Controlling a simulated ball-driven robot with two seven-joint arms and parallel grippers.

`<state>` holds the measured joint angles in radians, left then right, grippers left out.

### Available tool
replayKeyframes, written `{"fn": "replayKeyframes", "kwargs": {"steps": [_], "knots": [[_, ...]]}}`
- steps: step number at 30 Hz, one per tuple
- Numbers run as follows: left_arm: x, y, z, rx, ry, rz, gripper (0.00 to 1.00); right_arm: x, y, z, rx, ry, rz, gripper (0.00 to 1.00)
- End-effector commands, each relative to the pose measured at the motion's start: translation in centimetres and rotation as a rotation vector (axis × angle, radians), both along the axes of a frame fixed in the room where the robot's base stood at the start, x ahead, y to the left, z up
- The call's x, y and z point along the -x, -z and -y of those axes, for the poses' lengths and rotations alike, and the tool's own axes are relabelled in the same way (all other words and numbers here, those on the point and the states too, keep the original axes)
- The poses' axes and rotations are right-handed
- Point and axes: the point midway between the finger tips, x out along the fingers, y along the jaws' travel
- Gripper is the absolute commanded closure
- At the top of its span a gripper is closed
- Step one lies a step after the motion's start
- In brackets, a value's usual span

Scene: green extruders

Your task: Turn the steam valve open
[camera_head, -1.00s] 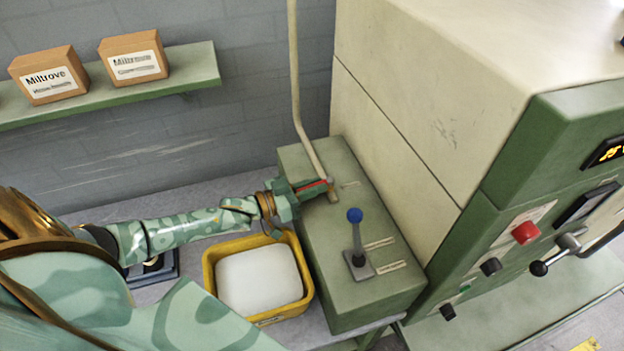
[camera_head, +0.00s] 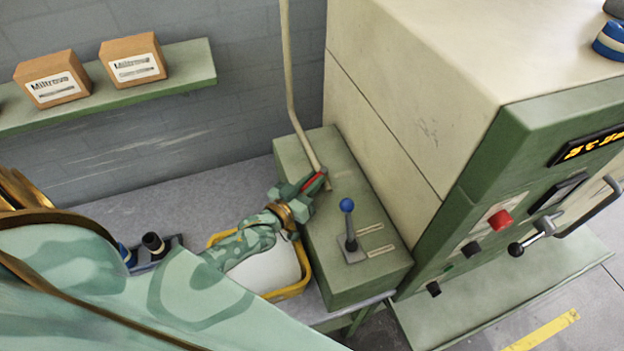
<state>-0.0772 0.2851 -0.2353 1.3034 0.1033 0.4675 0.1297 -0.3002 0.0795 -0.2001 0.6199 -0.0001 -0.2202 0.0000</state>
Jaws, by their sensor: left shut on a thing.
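The steam valve has a red lever handle (camera_head: 314,181) at the foot of a thin cream pipe (camera_head: 291,95), on top of the green housing (camera_head: 372,214). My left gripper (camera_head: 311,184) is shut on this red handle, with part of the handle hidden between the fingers. The handle lies diagonally in the picture, from lower left to upper right. The valve body is mostly hidden. My right gripper is not in view.
A blue-knobbed lever (camera_head: 349,226) stands upright on the same housing. A yellow tub (camera_head: 292,291) with white contents sits under my left forearm. The large cream and green machine (camera_head: 430,110) rises to the right. A shelf (camera_head: 190,75) holds boxes at the upper left.

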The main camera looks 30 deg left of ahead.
Motion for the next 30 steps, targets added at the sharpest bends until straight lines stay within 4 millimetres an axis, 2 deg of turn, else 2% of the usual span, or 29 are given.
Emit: {"fn": "replayKeyframes", "kwargs": {"steps": [5,6,8,9,17,20,23,30], "knots": [[0.0,0.0,0.0,0.001,0.0,0.0,1.0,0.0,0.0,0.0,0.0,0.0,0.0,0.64],[0.0,0.0,0.0,0.001,0.0,0.0,0.82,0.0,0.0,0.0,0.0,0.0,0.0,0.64],[0.0,0.0,0.0,0.001,0.0,0.0,0.65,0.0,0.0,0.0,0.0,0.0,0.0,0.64],[0.0,0.0,0.0,0.001,0.001,0.0,0.63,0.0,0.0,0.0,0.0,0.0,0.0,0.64],[0.1,0.0,0.0,0.001,0.001,0.0,0.63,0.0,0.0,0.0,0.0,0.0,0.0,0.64],[0.8,0.1,-0.2,0.001,0.001,-0.001,0.63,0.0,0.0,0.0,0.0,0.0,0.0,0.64],[2.5,0.1,-0.5,0.001,0.0,-0.002,0.63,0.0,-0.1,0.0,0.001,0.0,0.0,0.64],[8.9,0.2,-1.6,0.001,0.002,-0.004,0.63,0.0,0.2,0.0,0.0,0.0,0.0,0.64]]}}
